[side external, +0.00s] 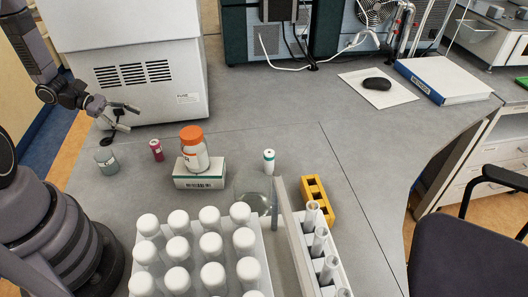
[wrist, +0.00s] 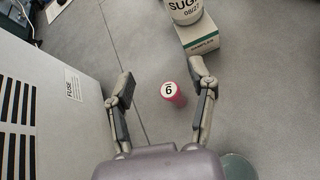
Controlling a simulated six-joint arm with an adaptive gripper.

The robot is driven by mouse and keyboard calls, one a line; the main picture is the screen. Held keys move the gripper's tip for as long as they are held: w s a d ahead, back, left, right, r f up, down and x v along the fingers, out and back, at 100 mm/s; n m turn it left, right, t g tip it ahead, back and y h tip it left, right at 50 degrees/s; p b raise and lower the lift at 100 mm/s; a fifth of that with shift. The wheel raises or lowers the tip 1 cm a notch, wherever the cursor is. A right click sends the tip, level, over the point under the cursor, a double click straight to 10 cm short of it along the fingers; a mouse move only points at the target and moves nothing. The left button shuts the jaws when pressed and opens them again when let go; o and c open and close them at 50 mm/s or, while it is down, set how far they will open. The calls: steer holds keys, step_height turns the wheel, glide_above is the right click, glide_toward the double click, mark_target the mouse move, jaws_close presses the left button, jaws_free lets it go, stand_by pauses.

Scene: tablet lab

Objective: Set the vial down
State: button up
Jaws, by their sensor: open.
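A small red vial (side external: 156,150) stands upright on the grey bench. In the wrist view the vial (wrist: 173,95) shows its white top marked with a digit, and it lies between the lines of my two fingers, touching neither. My gripper (side external: 130,118) is open and empty, up and to the left of the vial in the side view. Its spread fingers also show in the wrist view (wrist: 162,88).
An orange-capped bottle (side external: 194,148) stands on a white box (side external: 199,178) beside the vial. A grey jar (side external: 106,160) stands to its left. A white machine (side external: 150,80) is behind. White-capped tubes fill a rack in front, by a yellow block (side external: 319,203).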

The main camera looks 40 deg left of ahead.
steer(key=s+d+r+m+g+y, duration=0.1)
steer(key=d+r+m+g+y, duration=0.15)
steer(key=d+r+m, duration=0.45)
steer(key=s+d+r+m+g+y, duration=0.1)
steer(key=s+d+r+m+g, duration=0.2)
steer(key=r, duration=0.5)
steer(key=s+d+r+m+t+y, duration=0.3)
steer(key=s+r+m+y, duration=0.4)
steer(key=s+r+m, duration=0.3)
step_height(320, 180, up, 2)
steer(key=shift+s+d+r+m+t, duration=0.15)
steer(key=shift+s+d+m+t, duration=0.4)
steer(key=shift+m, duration=0.65)
steer(key=shift+w+a, duration=0.15)
